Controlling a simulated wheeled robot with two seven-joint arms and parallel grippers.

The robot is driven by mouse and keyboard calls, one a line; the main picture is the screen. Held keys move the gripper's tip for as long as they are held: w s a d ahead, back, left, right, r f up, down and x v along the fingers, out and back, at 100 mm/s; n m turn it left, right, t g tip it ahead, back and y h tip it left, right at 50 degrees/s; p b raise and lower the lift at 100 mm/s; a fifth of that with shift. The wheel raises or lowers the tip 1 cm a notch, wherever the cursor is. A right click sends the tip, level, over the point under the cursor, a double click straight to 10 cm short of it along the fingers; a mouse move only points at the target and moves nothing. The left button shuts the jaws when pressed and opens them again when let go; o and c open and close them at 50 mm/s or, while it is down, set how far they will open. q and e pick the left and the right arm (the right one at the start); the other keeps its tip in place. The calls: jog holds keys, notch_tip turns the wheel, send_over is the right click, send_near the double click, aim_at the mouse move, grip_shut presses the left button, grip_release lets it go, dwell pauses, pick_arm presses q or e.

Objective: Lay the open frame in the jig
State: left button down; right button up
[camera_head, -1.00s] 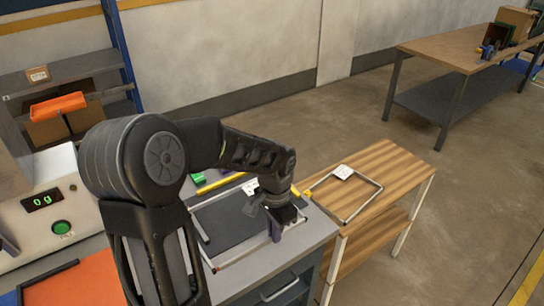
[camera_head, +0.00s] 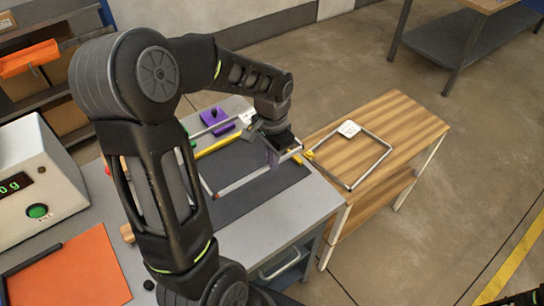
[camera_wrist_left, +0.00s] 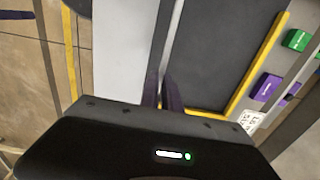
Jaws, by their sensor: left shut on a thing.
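The open frame, of thin silver bars (camera_head: 238,183), is over the dark mat (camera_head: 245,200) on the grey workbench. My left gripper (camera_head: 272,155), with purple fingers, is shut on its near bar, toward the right end. In the left wrist view this bar (camera_wrist_left: 172,45) runs between the fingers (camera_wrist_left: 162,92). Yellow strips (camera_wrist_left: 254,72) form a corner at the dark mat's edge and look like the jig; a yellow strip (camera_head: 218,145) also shows in the head view. I cannot tell whether the frame touches the mat. My arm hides part of the frame.
Another silver frame (camera_head: 370,176) with a white tag (camera_head: 348,129) lies on the wooden side table (camera_head: 400,112). A purple block (camera_head: 215,118) stands at the bench's back. A scale (camera_head: 40,185) and an orange mat (camera_head: 75,270) are at left. The bench front right is clear.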

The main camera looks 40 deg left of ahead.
aim_at(271, 187)
pick_arm(q)
jog(key=shift+s+f+b, duration=0.1)
jog(key=shift+f+b, duration=0.3)
jog(key=shift+f, duration=0.3)
notch_tip(271, 187, down, 9)
jog(key=b, duration=0.6)
jog(key=shift+r, duration=0.15)
jog(key=shift+b, duration=0.3)
jog(key=shift+a, duration=0.3)
dwell(0.4)
jog(key=c, duration=1.5)
grip_release()
